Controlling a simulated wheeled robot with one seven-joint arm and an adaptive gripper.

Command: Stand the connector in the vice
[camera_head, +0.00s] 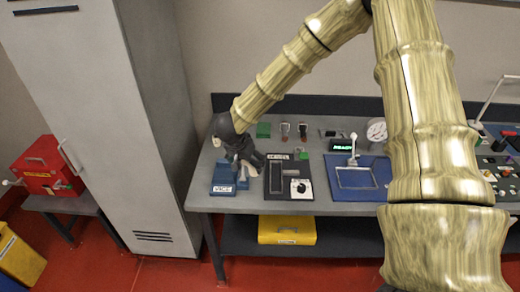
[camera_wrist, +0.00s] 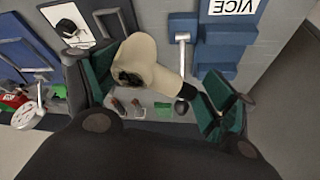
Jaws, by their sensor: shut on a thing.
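The connector (camera_wrist: 138,55) is a cream, rounded body with a dark end, seen in the wrist view between the green finger pads. My gripper (camera_wrist: 155,88) is shut on it. The blue vice (camera_wrist: 226,38) is beside it at the upper right, its label upside down. In the head view the vice (camera_head: 223,181) stands at the table's left front, and my gripper (camera_head: 246,164) is just above and behind it. The connector is mostly hidden there by the gripper. Whether it touches the vice I cannot tell.
A dark panel (camera_head: 272,192) with a dial lies right of the vice. A blue mat (camera_head: 371,192) with a white frame is further right. A green block (camera_head: 263,130) and small clips stand behind. A grey cabinet (camera_head: 150,120) rises left of the table.

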